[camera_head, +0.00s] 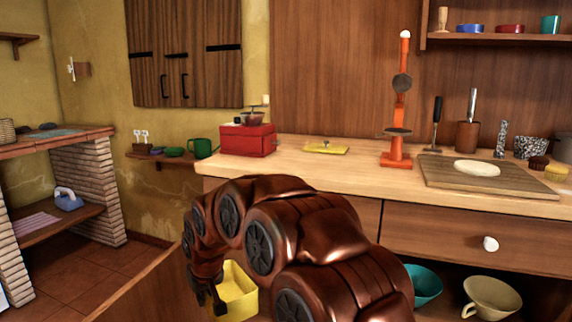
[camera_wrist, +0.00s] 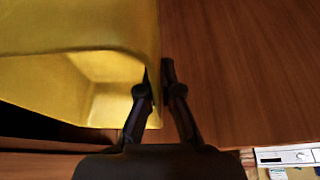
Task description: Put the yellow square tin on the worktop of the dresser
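The yellow square tin (camera_head: 240,296) is open-topped and hangs in front of the dresser, lower than its worktop (camera_head: 300,172) in the head view. My gripper (camera_head: 214,298) is at the tin's left side there, partly hidden by my arm. In the wrist view, the tin (camera_wrist: 90,25) fills the upper left, and my gripper's fingers (camera_wrist: 160,78) are close together on either side of its wall. One finger is inside the tin and one outside. The tin's base is hidden behind my arm. The worktop is light wood.
On the worktop are a red grinder (camera_head: 247,139), a flat yellow thing (camera_head: 326,147), an orange stand (camera_head: 396,160) and a board (camera_head: 440,175) with dough. Bare worktop lies in front of the yellow thing. A brown wooden panel (camera_head: 135,290) is at lower left. Bowls (camera_head: 490,297) sit below.

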